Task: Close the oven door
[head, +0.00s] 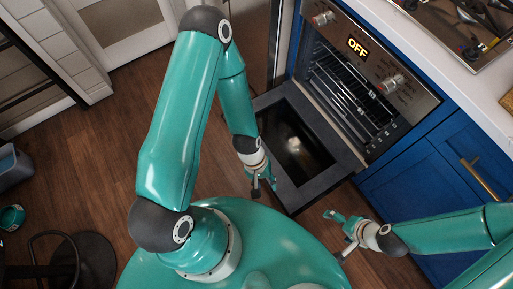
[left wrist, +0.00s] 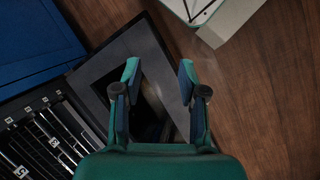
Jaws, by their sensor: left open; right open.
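The oven (head: 368,75) is set in the blue cabinets, with wire racks showing inside and a panel reading OFF. Its door (head: 345,157) is folded down wide open, its dark glass facing up. My left gripper (head: 262,188) is open and empty at the door's left outer edge; I cannot tell whether it touches. In the left wrist view the open fingers (left wrist: 159,82) lie across the oven door (left wrist: 96,79), with the racks (left wrist: 45,140) at lower left. My right gripper (head: 335,228) is open and empty, apart from the door near its outer right corner.
A round dark base (head: 80,262) stands at lower left.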

